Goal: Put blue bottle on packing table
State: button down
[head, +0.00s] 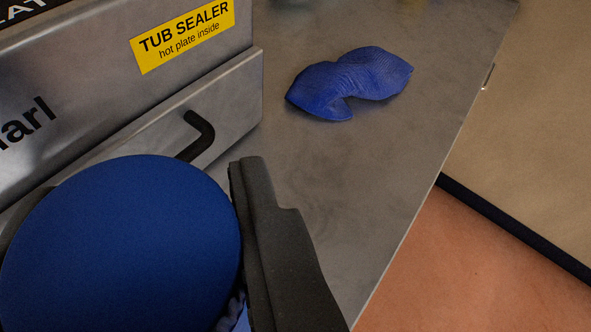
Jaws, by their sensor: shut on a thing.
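A large round blue top, taken as that of the blue bottle (120,255), fills the lower left of the head view, close to the camera. My gripper (135,200) is shut on it. One dark finger stands along its right side, and only a sliver of the other shows at the left. The bottle's lower part is mostly hidden beneath its top. A grey steel table top (320,190) lies beyond and below; no label shows whether it is the packing table. I cannot tell the bottle's height above it.
A steel tub sealer (90,75) with a yellow label and black handle (201,135) stands at the left, near the bottle. A crumpled blue cloth (350,82) lies farther back on the steel. Bare steel lies between cloth and gripper. The table's right edge drops to reddish floor (470,270).

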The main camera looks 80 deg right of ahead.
aim_at(242, 318)
jog(key=shift+s+d, duration=0.15)
jog(key=shift+d, duration=0.7)
jog(key=shift+s+d+f, duration=0.1)
jog(key=shift+d+f, duration=0.15)
jog(key=shift+f, duration=0.05)
jog(key=shift+f+b, duration=0.45)
jog(key=shift+f, duration=1.2)
jog(key=c, duration=0.9)
grip_release()
jog(key=shift+o, duration=0.2)
